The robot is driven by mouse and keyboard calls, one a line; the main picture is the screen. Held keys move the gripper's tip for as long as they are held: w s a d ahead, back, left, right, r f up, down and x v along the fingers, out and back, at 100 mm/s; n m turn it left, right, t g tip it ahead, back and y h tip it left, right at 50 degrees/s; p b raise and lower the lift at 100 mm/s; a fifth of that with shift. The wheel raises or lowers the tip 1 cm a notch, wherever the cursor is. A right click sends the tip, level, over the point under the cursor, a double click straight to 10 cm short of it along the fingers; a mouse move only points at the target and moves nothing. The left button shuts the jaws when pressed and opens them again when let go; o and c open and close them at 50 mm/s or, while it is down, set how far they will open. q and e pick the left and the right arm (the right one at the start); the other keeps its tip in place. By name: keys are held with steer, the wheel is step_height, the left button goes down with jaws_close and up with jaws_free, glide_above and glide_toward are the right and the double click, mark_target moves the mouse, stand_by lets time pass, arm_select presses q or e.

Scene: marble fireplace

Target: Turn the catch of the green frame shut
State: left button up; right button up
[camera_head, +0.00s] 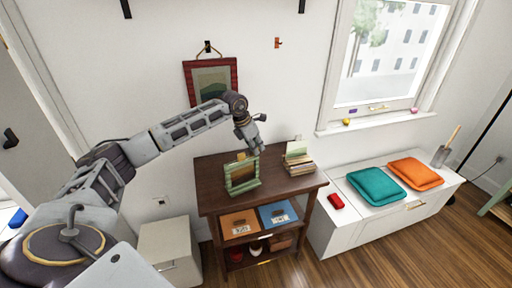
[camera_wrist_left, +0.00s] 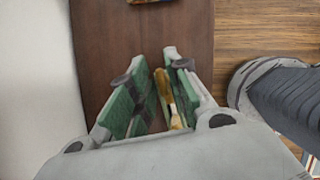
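The green frame (camera_head: 242,178) stands upright, leaning slightly, on the dark brown cabinet top (camera_head: 212,172), with a picture inside. A small yellow-gold piece (camera_head: 240,156) shows at its top edge; I cannot tell whether it is the catch or how it is turned. My left gripper (camera_head: 258,139) is above and just beyond the frame, pointing down, with its fingers apart. In the left wrist view, green surfaces and a narrow gold-brown piece (camera_wrist_left: 163,88) show between the spread fingers (camera_wrist_left: 150,68); I cannot tell whether they touch. My right gripper is out of view.
A red-framed picture (camera_head: 211,63) hangs behind my arm. A white bench with teal (camera_head: 375,187) and orange (camera_head: 415,174) cushions stands at right.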

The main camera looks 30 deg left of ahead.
arm_select(q)
steer(key=shift+o, duration=0.3)
steer(key=v, duration=1.2)
stand_by(0.7)
